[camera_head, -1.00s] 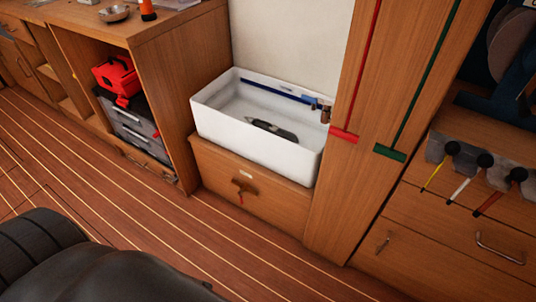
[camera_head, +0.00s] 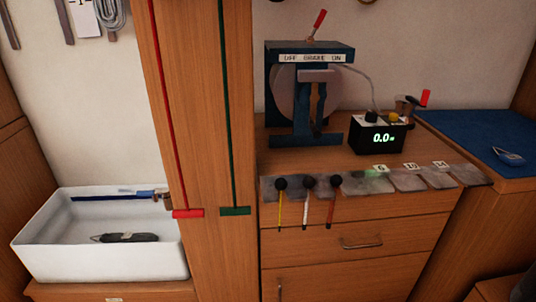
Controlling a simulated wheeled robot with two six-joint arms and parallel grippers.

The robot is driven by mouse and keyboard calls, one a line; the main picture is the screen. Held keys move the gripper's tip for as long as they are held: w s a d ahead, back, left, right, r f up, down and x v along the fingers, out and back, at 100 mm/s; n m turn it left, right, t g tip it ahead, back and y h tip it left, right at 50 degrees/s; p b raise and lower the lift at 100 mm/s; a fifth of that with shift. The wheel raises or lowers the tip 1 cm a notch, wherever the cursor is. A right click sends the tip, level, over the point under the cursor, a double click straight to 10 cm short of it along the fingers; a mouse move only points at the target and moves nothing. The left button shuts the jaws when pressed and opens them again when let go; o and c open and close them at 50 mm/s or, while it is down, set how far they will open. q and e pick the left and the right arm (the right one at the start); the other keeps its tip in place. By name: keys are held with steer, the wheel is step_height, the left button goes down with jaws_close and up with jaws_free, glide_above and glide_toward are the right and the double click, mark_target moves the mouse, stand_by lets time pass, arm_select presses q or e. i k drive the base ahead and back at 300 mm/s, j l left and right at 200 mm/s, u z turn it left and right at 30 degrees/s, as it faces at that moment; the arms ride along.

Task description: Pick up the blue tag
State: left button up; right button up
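I see nothing that is clearly a blue tag. A small pale-blue pointed object (camera_head: 510,156) lies on a blue mat (camera_head: 460,130) at the right; I cannot tell what it is. A red strip with a red end block (camera_head: 188,213) and a green strip with a green end block (camera_head: 235,211) hang down the wooden post. Neither of my grippers is in view.
A white basin (camera_head: 100,262) at the left holds a dark object (camera_head: 125,237). Drawers (camera_head: 360,242) are below.

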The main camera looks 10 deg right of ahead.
mark_target(511, 159)
steer(key=z, duration=1.75)
